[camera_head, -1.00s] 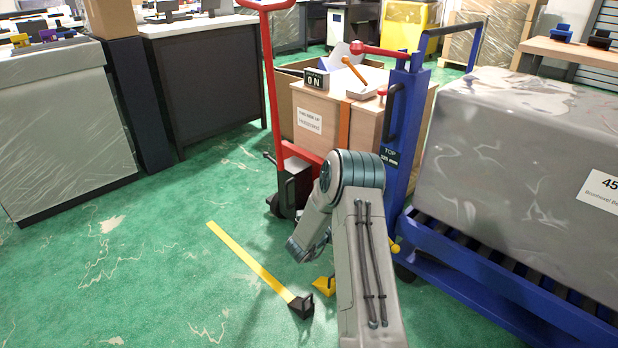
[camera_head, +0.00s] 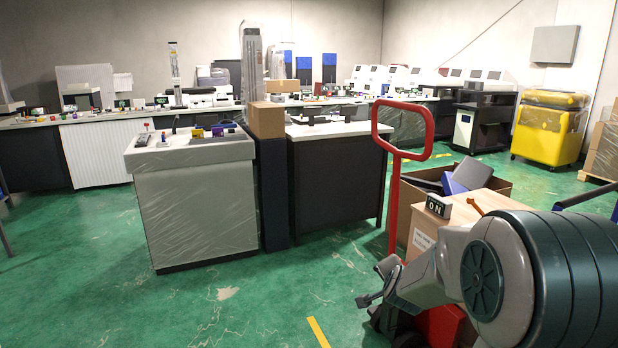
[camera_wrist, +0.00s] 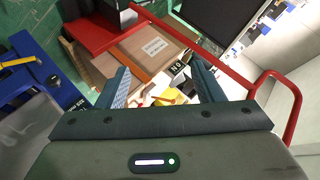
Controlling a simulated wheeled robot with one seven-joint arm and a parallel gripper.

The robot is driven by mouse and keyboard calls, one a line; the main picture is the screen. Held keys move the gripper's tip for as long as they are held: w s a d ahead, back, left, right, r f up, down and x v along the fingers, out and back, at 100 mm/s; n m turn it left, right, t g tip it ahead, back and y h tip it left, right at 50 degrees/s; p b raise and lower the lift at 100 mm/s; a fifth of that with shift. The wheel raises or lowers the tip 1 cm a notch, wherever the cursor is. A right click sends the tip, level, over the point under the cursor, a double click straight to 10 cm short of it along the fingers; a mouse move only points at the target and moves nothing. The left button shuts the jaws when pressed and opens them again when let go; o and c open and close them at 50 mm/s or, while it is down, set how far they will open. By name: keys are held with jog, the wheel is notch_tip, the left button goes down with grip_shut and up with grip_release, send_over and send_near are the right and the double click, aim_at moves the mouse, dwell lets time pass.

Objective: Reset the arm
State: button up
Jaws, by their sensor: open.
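My arm (camera_head: 500,270) fills the lower right of the head view, folded close to the camera, with a large dark ribbed joint. My gripper (camera_wrist: 160,82) shows in the wrist view with its two dark fingers well apart. I see nothing held between them. Beyond the fingers are a cardboard box (camera_wrist: 150,48) with a white label, and some small yellow, red and white items.
A red trolley handle (camera_head: 391,190) rises beside the box (camera_head: 423,236), close to my arm; it also shows in the wrist view (camera_wrist: 291,95). A wrapped counter (camera_head: 200,205) and a dark cabinet (camera_head: 335,185) stand to the left. Green floor (camera_head: 100,270) is open at the lower left.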

jog(key=s+a+r+n+g+y+p, duration=0.2)
jog(key=s+a+r+n+p, duration=0.2)
jog(key=s+r, duration=0.35)
jog(key=s+a+r+n+g+p, duration=0.1)
jog(key=s+r+n+g+p, duration=0.2)
jog(key=s, duration=0.9)
jog(key=s+a+r+n+g+p, duration=0.1)
jog(key=s+r+n+g+p, duration=0.2)
jog(key=s+r+n+p, duration=0.3)
jog(key=s+r+p, duration=0.3)
jog(key=s+r, duration=0.1)
jog(key=s, duration=0.2)
jog(key=shift+g, duration=0.3)
jog(key=shift+d, duration=0.1)
